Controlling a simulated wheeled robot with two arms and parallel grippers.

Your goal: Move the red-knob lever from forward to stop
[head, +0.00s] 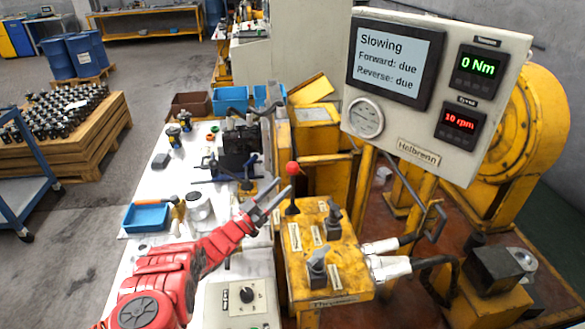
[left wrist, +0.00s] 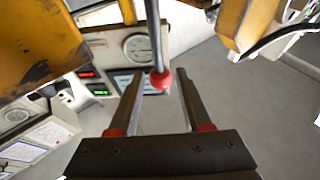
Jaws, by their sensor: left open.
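The red-knob lever (head: 291,170) stands roughly upright on the yellow control box (head: 325,262), its shaft rising from the box's far left part. My left gripper (head: 283,187) is open beside the shaft, just below the knob in the head view. In the left wrist view the red knob (left wrist: 160,79) appears in the gap between the two spread fingers of my left gripper (left wrist: 159,76). I cannot tell whether either finger touches it. The display panel (head: 388,62) reads "Slowing", "Forward: due", "Reverse: due", with 0 Nm and 10 rpm. My right gripper is not in view.
Two dark-handled levers (head: 317,265) stand nearer on the control box. Hoses with pale fittings (head: 388,268) lie at its right. A white workbench (head: 213,257) with tools, a blue tray (head: 146,217) and a knob box (head: 237,305) is at left.

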